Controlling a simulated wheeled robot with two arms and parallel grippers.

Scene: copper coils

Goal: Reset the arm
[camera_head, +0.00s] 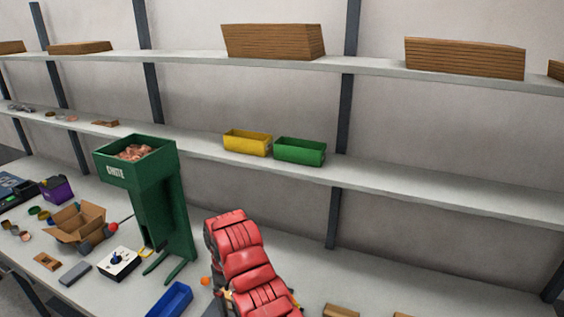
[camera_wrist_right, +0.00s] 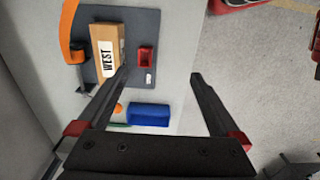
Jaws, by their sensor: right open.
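My right gripper (camera_wrist_right: 159,75) is open and empty in the right wrist view. Its two dark fingers are spread wide above the table edge, with bare floor beneath the right finger. In the head view a red, jointed arm of mine rises at the bottom centre; no gripper can be made out on it. My left gripper is in neither view.
Below the right gripper lie a cardboard box marked WEST (camera_wrist_right: 106,48), a small red bin (camera_wrist_right: 146,55) and a blue bin (camera_wrist_right: 149,115). A green chute (camera_head: 172,200) stands left of my arm. Yellow (camera_head: 247,143) and green (camera_head: 299,150) bins sit on the shelf.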

